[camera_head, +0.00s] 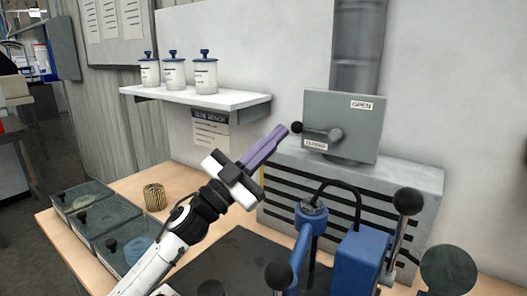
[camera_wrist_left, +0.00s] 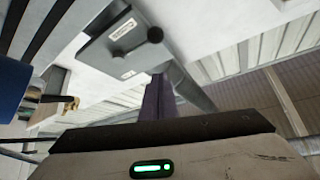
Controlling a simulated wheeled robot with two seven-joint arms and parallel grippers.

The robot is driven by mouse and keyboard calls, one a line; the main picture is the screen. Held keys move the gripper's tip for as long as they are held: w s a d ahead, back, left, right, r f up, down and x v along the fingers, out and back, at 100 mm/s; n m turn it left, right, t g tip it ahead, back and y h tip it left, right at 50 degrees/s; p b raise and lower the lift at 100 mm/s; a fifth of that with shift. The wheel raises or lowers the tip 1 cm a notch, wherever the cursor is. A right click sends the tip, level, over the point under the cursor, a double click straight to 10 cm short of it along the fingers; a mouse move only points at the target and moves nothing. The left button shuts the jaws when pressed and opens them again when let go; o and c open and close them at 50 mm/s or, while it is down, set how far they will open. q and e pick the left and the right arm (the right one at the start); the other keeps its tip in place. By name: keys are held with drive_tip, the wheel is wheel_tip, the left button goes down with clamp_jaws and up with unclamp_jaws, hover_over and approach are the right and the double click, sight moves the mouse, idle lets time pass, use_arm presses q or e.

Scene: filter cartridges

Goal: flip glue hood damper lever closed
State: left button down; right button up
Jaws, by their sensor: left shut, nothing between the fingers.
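The damper box (camera_head: 358,119) is a grey plate on the round duct above the slotted hood, with an OPEN label (camera_head: 362,105) at upper right and a CLOSED label (camera_head: 315,144) at lower left. Its lever (camera_head: 318,130) points left from the pivot, ending in a black knob (camera_head: 297,127) just above the CLOSED label. My left gripper (camera_head: 284,129), with purple fingers shut and empty, has its tips close beside the knob's left side; contact is unclear. In the left wrist view the fingers (camera_wrist_left: 155,99) point up toward the box (camera_wrist_left: 108,48) and knob (camera_wrist_left: 155,34). My right gripper is out of view.
The slotted hood (camera_head: 405,185) stands behind a blue press (camera_head: 310,222) with black-knobbed handles (camera_head: 408,201). A white shelf (camera_head: 190,97) with several lidded jars is at upper left. Dark lidded bins (camera_head: 122,238) and a brass-coloured cartridge (camera_head: 155,197) are on the bench's left.

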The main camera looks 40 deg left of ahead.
use_arm(q)
drive_tip(key=shift+v, duration=1.5)
drive_tip(key=shift+r, duration=0.1)
